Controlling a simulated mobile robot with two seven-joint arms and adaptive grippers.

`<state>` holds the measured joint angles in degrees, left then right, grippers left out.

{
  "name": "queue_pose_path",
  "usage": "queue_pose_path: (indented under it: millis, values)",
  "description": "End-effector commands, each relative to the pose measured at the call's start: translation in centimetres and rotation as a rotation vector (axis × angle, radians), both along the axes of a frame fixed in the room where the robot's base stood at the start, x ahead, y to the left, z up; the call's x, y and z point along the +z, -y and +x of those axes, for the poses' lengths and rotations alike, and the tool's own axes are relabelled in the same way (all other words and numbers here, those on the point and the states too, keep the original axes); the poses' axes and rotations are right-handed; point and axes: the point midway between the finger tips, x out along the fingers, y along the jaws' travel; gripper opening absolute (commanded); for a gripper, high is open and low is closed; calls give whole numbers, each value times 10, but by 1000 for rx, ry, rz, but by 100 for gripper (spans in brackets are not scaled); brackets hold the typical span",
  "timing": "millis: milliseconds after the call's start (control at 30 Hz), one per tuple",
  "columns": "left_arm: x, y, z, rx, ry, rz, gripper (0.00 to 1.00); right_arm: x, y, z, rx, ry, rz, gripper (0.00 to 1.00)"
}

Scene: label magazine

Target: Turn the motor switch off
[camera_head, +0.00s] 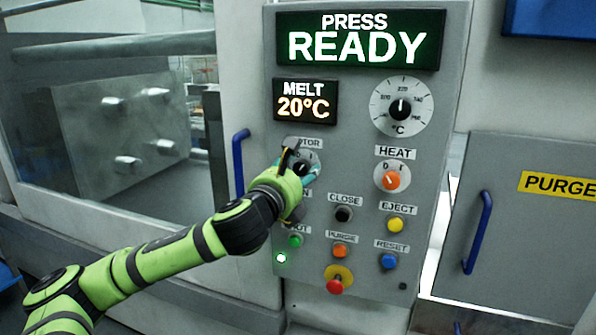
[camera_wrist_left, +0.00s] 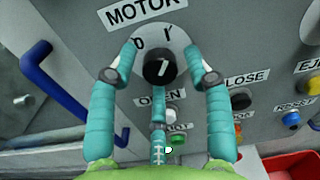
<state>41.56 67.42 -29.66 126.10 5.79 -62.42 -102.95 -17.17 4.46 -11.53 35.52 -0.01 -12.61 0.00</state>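The motor switch is a round black knob with a white line (camera_wrist_left: 160,68), under a MOTOR label in the left wrist view. Its line points roughly toward the I mark, which is to the right of the 0 mark. My left gripper (camera_wrist_left: 158,62) is open, with teal fingers on both sides of the knob and a third finger below it. Gaps show between the side fingers and the knob; contact cannot be told. In the head view my left gripper (camera_head: 297,168) partly covers the motor switch and its label. My right gripper is not in view.
The grey control panel (camera_head: 455,60) also carries a heat knob (camera_head: 391,180), a temperature dial (camera_head: 401,108) and several push buttons. A red button on a yellow base (camera_head: 336,284) sits low on it. A blue handle (camera_head: 239,163) stands left of the panel.

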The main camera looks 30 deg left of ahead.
Motion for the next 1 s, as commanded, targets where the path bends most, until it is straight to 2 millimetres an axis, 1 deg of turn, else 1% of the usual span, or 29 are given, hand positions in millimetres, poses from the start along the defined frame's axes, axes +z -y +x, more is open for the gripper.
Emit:
queue_pose_path:
  millis: [33,67,100,367,567,767,1000]
  values:
    - [0,0,0,0,0,0,20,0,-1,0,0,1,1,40]
    - [0,0,0,0,0,0,8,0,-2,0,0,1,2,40]
    - [0,0,0,0,0,0,0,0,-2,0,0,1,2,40]
    - [0,0,0,1,1,-8,0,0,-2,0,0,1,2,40]
    - [-1,0,0,1,13,-64,0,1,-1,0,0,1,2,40]
    - [-1,0,0,-1,42,-189,0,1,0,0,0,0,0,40]
    - [-2,1,0,-1,94,-405,0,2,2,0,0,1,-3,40]
